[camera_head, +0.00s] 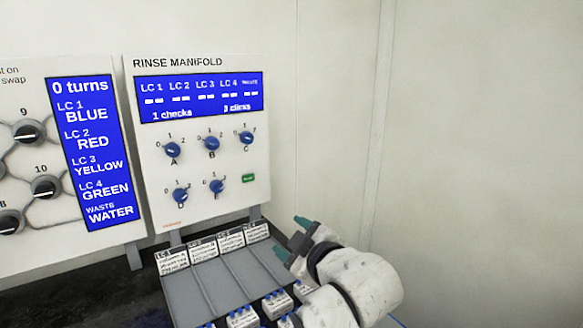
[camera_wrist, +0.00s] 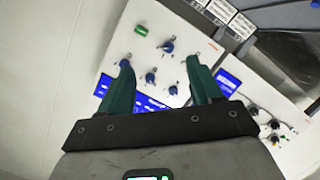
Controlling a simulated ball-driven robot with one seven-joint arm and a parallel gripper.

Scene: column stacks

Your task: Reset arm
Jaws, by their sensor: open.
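My gripper (camera_head: 292,238) is at the end of my white arm, at the lower right of the head view, in front of the wall and just right of the grey rack. In the wrist view my gripper (camera_wrist: 160,78) shows two green fingers spread apart with nothing between them. The Rinse Manifold panel (camera_head: 225,215) stands left of and beyond the gripper. It has several blue knobs, a blue display and a green button (camera_head: 249,178). In the wrist view the panel (camera_wrist: 185,28) lies beyond the fingers, which look apart from its knobs.
A grey rack (camera_head: 222,280) with labelled slots and several white labelled blocks lies below the panel, close to my arm. A second panel (camera_head: 90,248) with dark knobs and a blue colour list stands at left. The wall area (camera_head: 480,130) at right is clear.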

